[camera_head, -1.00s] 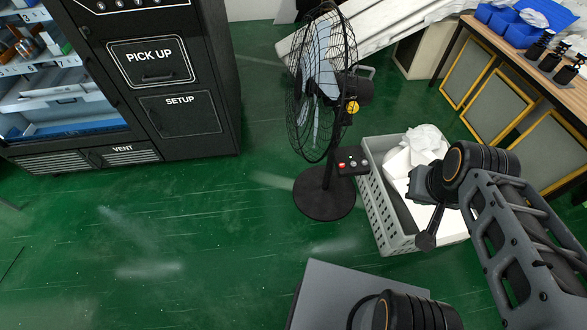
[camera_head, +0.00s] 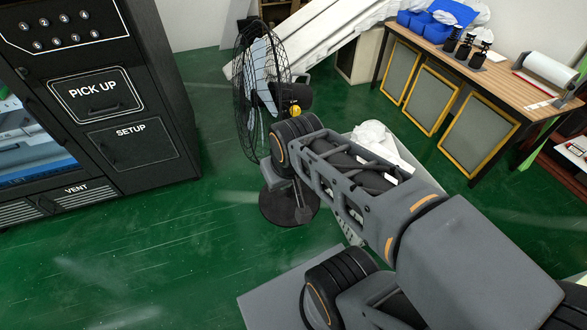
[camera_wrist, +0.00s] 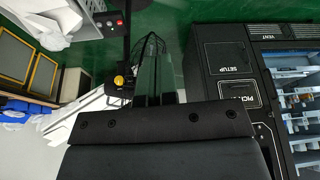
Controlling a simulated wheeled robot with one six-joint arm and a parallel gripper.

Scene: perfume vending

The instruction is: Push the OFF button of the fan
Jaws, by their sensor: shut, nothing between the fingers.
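The black floor fan (camera_head: 258,90) stands on a round black base (camera_head: 275,213), with a yellow knob (camera_head: 295,110) at the back of its head. In the head view its button box is hidden behind my arm. In the wrist view, which is turned over, the dark button box (camera_wrist: 107,23) shows at upper left with a red button (camera_wrist: 119,22) and pale buttons. Part of the fan's cage (camera_wrist: 150,46) shows behind my fingers. My gripper (camera_wrist: 160,72) is shut and empty, to the right of the button box and apart from it there. In the head view it is mostly hidden near the pole.
A grey crate (camera_wrist: 77,5) with white crumpled material sits beside the fan, mostly covered by my arm in the head view. A black vending machine (camera_head: 145,150) stands at left. A wooden table (camera_head: 440,66) stands at back right. Green floor is open at front left.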

